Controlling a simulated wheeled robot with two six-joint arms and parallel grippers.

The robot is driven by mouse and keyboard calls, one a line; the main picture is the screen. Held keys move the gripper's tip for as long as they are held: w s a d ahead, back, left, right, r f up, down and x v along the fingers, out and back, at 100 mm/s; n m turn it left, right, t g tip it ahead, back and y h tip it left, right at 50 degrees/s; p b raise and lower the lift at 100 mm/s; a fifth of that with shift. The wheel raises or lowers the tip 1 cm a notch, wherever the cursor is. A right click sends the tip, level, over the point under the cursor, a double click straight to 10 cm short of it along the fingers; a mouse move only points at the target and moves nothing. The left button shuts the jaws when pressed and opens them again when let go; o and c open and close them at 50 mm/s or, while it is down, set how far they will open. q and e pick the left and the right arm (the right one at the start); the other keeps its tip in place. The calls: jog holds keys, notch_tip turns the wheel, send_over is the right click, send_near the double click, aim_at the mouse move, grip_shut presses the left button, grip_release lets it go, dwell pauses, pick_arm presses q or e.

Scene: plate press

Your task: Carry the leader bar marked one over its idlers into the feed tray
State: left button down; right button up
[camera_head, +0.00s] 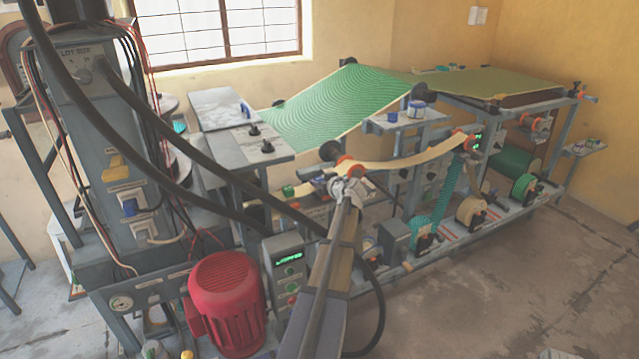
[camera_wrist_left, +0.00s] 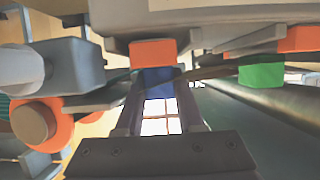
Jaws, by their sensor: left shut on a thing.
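My left gripper (camera_head: 347,190) is at the middle of the press, just below the left end of a cream web (camera_head: 405,161). In the left wrist view, its two fingers (camera_wrist_left: 160,88) are shut on a small dark blue block (camera_wrist_left: 158,80), which I take to be the grip of the leader bar. An orange block (camera_wrist_left: 152,52) sits just beyond it. No mark "one" is readable. The cream web runs right to an orange-ended roller (camera_head: 466,138). Another orange-ended roller (camera_head: 331,151) stands close above my gripper. I cannot clearly make out the feed tray. My right gripper is not in view.
A green sheet (camera_head: 335,105) slopes above the web. Reels of teal (camera_head: 432,217), cream (camera_head: 470,209) and green (camera_head: 522,190) strip stand low on the right. A red motor (camera_head: 225,302) and a control box (camera_head: 286,275) stand at front left. The floor at front right is clear.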

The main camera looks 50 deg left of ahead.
pick_arm(q)
jog(key=shift+c, duration=2.2)
grip_release()
jog(key=p+v, duration=0.3)
jog(key=v, duration=0.4)
jog(key=shift+d, duration=0.35)
jog(key=shift+s+r, duration=0.1)
